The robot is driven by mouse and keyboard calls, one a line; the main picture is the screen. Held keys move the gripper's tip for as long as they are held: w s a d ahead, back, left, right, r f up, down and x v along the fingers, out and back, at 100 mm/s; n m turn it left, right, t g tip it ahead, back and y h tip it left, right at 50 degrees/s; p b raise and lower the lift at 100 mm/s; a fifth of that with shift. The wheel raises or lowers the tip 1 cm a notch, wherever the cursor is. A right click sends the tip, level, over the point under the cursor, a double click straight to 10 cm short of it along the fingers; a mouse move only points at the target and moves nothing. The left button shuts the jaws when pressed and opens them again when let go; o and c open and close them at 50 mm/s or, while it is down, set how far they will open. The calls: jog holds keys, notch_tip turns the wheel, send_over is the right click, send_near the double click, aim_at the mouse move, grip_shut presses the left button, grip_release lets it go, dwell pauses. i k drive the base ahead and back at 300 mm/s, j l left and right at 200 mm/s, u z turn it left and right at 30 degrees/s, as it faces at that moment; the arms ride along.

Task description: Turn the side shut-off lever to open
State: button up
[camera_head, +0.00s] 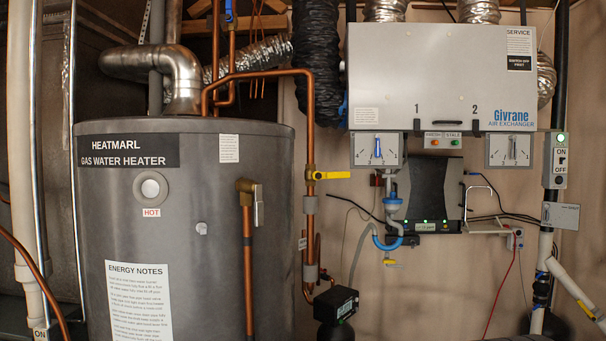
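My gripper is not in view. A yellow lever handle (331,175) sits on a vertical copper pipe right of the grey water heater. It points right, horizontal and crosswise to the pipe. A grey metal lever (258,206) sits on top of a shorter copper pipe in front of the heater and stands upright, along the pipe. A small yellow handle (391,264) shows below the blue-and-white pipe fitting. I cannot tell for certain which of these is the side shut-off lever. Nothing touches any of them.
The water heater (195,240) fills the left. The air exchanger (430,75) hangs upper right with two dials below. An ON/OFF switch box (561,160) is at the far right. A black meter box (336,306) stands low in the middle. Copper pipes and hoses crowd the yellow lever.

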aim_at(317, 175)
jog(key=i+l+u, duration=0.1)
jog(key=i+l, duration=0.2)
jog(key=i+l+u, duration=0.1)
jog(key=i+l, duration=0.15)
jog(key=l, duration=0.2)
jog(key=i+l+u, duration=0.1)
jog(key=i+l, duration=0.15)
jog(key=i+l+u, duration=0.15)
jog(key=l, duration=0.4)
jog(key=i, duration=0.1)
